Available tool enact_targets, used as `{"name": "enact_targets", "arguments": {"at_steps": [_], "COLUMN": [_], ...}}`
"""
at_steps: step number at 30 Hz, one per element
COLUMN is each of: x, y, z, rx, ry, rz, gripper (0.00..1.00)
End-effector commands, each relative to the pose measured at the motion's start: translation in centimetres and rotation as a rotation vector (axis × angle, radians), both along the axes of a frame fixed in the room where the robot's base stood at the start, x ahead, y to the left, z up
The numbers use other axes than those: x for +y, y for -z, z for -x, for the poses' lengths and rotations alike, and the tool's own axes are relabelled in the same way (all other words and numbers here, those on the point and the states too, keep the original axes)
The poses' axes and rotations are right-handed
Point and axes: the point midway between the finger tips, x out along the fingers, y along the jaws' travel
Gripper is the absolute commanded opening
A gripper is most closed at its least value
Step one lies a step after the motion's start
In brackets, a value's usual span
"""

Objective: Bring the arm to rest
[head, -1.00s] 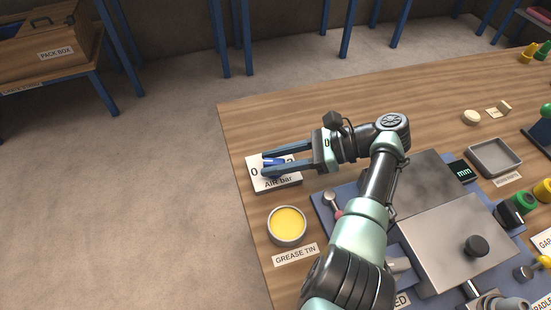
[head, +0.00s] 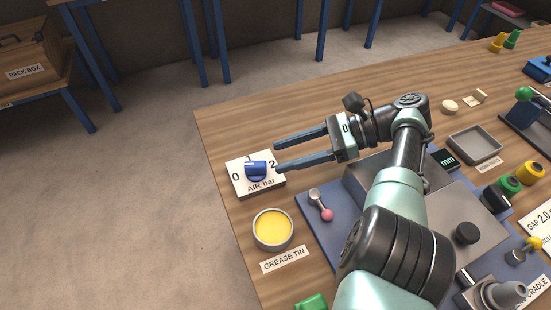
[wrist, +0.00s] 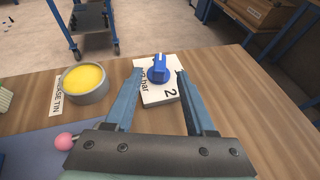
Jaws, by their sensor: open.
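My gripper (head: 302,149) is open and empty, its two blue fingers spread and pointing left in the head view. The blue knob (head: 256,169) stands on the white plate marked AIR bar (head: 258,187), just left of the fingertips and apart from them. In the wrist view the blue knob (wrist: 160,70) shows beyond the open fingers (wrist: 158,75), with nothing between the jaws touching it. The arm stretches over the machine from the lower right.
The grease tin (head: 272,229) with yellow grease stands in front of the plate. A lever with a pink ball (head: 327,214) rises from the blue machine base under the arm. A grey tray (head: 474,145) lies right of the arm. The tabletop behind my gripper is clear.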

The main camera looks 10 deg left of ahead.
Motion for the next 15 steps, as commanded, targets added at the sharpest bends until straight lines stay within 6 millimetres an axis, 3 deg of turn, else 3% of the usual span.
{"name": "enact_targets", "arguments": {"at_steps": [15], "x": [-0.66], "y": [-0.31], "z": [-0.13], "rx": [0.000], "ry": [0.001], "rz": [0.000], "gripper": [0.55]}}
